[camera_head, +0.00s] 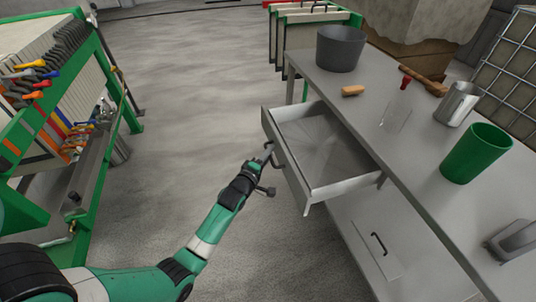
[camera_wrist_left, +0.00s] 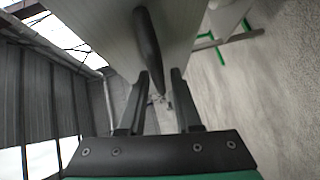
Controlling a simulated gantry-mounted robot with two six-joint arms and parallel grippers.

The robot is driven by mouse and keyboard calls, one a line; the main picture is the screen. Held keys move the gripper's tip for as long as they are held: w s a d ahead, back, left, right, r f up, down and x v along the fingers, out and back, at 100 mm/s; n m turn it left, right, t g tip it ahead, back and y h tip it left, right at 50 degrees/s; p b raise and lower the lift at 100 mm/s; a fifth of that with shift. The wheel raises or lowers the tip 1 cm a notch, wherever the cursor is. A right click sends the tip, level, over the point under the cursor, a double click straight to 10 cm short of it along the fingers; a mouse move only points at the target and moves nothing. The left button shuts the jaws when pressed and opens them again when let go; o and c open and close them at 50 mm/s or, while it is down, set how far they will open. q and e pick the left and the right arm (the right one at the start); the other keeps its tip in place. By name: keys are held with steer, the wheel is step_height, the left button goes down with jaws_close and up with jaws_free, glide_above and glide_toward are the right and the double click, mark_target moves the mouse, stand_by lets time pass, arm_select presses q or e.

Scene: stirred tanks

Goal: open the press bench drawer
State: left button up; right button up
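The press bench drawer (camera_head: 318,145) is pulled well out of the grey bench (camera_head: 415,135) in the head view, and its inside looks empty. Its dark handle (camera_head: 279,153) is on the front panel facing left. My left gripper (camera_head: 267,160) is at this handle. The fingers stand apart, with a gap on the right side. My right gripper is in neither view.
A closed lower drawer with a dark handle (camera_head: 379,243) is below. A dark bucket (camera_head: 341,48), green cup (camera_head: 476,153), metal cup (camera_head: 457,103) and wooden-handled tool (camera_head: 423,80) stand or lie on the bench. A green-framed press (camera_head: 60,110) is at left. The floor between is clear.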

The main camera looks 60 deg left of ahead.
arm_select(q)
steer(key=shift+o, duration=0.6)
steer(key=shift+s+d+r, duration=0.1)
steer(key=shift+s+d, duration=0.05)
steer(key=shift+s, duration=0.1)
steer(key=p+v, duration=0.4)
steer(key=v, duration=0.7)
